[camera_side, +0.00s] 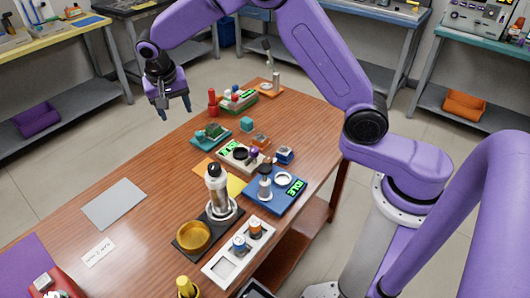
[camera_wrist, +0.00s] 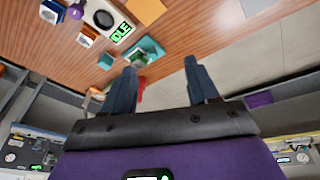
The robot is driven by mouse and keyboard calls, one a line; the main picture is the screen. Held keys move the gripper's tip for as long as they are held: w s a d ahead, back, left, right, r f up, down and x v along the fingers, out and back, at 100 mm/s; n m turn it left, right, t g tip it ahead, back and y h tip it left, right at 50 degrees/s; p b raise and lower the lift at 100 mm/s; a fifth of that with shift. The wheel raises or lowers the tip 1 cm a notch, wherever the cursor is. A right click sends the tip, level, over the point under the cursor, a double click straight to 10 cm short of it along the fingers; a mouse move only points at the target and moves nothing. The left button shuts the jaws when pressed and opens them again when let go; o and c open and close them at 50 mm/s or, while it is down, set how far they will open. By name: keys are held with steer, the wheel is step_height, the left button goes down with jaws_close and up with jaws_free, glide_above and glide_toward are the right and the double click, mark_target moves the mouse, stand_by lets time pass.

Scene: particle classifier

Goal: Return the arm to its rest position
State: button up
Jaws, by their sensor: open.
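My gripper (camera_side: 175,108) is open and empty, raised in the air above the far left edge of the wooden table (camera_side: 150,178). My purple arm reaches over the table from its base at the right. In the wrist view my gripper's two fingers (camera_wrist: 165,85) stand wide apart with nothing between them. Beyond the fingers that view shows the table edge, grey floor and a few devices on the table. No object touches the fingers.
A red bottle (camera_side: 212,102) stands right of my gripper. A grey mat (camera_side: 114,204) lies left.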

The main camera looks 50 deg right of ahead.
steer(key=s+r+n+y, duration=0.15)
steer(key=s+n, duration=0.35)
steer(key=s, duration=0.5)
steer(key=s+r+n, duration=0.3)
steer(key=s+n, duration=0.2)
steer(key=s, duration=0.5)
steer(key=s+d+n+g, duration=0.1)
steer(key=s+d+n, duration=0.3)
steer(key=s, duration=0.6)
steer(key=s+d+n+y, duration=0.1)
steer(key=s+d+n, duration=0.3)
steer(key=s, duration=0.6)
steer(key=shift+s+d+f+n+g, duration=0.2)
steer(key=shift+s+f+n+g, duration=0.1)
steer(key=shift+s+f+g, duration=0.1)
